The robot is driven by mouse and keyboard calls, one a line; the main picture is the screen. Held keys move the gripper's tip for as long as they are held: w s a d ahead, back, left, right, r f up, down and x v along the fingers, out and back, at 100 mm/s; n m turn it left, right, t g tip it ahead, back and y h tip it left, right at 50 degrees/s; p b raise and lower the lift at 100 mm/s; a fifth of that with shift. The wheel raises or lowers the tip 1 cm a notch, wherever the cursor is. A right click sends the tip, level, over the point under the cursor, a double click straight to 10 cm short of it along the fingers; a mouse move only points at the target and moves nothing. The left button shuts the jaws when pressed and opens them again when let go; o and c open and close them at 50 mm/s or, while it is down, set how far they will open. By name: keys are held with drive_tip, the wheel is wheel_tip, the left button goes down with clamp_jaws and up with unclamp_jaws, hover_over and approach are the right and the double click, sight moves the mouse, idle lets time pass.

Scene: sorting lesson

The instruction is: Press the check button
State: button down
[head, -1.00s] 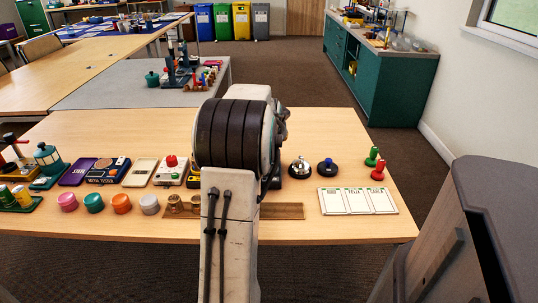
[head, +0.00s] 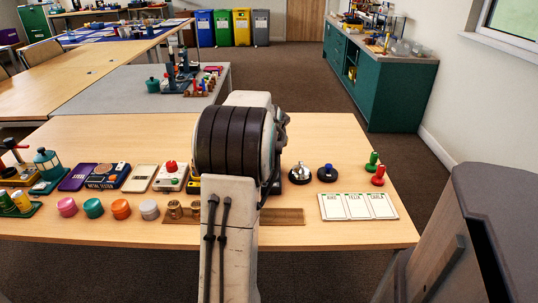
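No thing in the head view is labelled as the check button. A white box with a round red button (head: 171,165) stands on the near table, left of my arm. A bell-like silver dome on a dark base (head: 300,172) stands just right of my arm; its outline is unclear and something dark may overlap it. Beside it is a small black dome with a blue knob (head: 327,170). My arm fills the middle of the view and hides part of the table. My gripper is not clearly seen; it is probably hidden behind the arm.
On the near table (head: 300,130), a metal tester (head: 108,177), coloured pots (head: 93,208), a wooden strip (head: 285,216), name cards (head: 358,206) and green and red pegs (head: 377,176) stand around the arm. The back right of the table is clear.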

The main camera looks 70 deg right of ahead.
drive_tip(key=shift+f, duration=0.2)
idle(0.5)
drive_tip(key=shift+f+b, duration=0.25)
drive_tip(key=shift+b, duration=0.2)
drive_tip(key=shift+f+b, duration=0.45)
idle(0.7)
idle(0.4)
drive_tip(key=shift+r+p, duration=0.7)
drive_tip(key=shift+r, duration=0.2)
drive_tip(key=shift+r, duration=0.15)
drive_tip(key=shift+r+p, duration=1.95)
drive_tip(key=shift+r, duration=0.45)
drive_tip(key=shift+w+a, duration=0.1)
